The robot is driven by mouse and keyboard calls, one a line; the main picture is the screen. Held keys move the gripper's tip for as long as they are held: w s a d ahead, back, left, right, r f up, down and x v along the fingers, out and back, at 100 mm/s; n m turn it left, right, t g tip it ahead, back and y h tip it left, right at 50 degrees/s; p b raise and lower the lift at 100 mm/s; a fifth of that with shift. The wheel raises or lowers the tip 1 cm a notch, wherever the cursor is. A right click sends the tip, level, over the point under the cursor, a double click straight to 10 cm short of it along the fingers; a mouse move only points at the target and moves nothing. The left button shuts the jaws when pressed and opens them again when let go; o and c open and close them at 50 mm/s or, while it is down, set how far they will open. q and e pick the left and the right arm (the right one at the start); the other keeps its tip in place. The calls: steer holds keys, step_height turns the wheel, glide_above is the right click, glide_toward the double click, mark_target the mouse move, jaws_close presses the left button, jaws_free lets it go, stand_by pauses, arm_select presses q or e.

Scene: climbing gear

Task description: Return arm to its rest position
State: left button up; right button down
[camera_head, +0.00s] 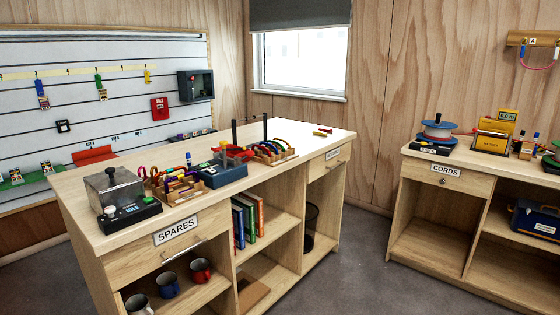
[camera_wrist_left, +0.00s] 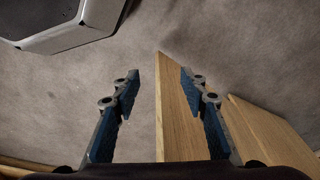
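Neither of my arms shows in the head view. In the left wrist view my left gripper (camera_wrist_left: 158,85) has its two blue-padded fingers spread wide apart, with nothing between them. It points down over grey carpet (camera_wrist_left: 200,45). A wooden panel edge (camera_wrist_left: 180,120) lies beyond and between the fingers, apart from them as far as I can tell. My right gripper is in neither view.
A wooden counter marked SPARES (camera_head: 120,235) stands in the middle, with climbing gear racks (camera_head: 178,188) and a grey-lidded device (camera_head: 125,200) on top. A CORDS counter (camera_head: 425,180) stands right. Open carpet (camera_head: 355,260) lies between them. A board (camera_head: 100,100) hangs left.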

arm_select(q)
steer(key=s+a+f+p, duration=0.1)
steer(key=s+f+p, duration=0.2)
steer(key=s, duration=0.6)
steer(key=s+a+f+g+p, duration=0.1)
steer(key=s+a+f+p, duration=0.1)
steer(key=s+f+p, duration=0.2)
steer(key=s+f, duration=0.2)
steer(key=s, duration=0.2)
steer(key=shift+s, duration=0.35)
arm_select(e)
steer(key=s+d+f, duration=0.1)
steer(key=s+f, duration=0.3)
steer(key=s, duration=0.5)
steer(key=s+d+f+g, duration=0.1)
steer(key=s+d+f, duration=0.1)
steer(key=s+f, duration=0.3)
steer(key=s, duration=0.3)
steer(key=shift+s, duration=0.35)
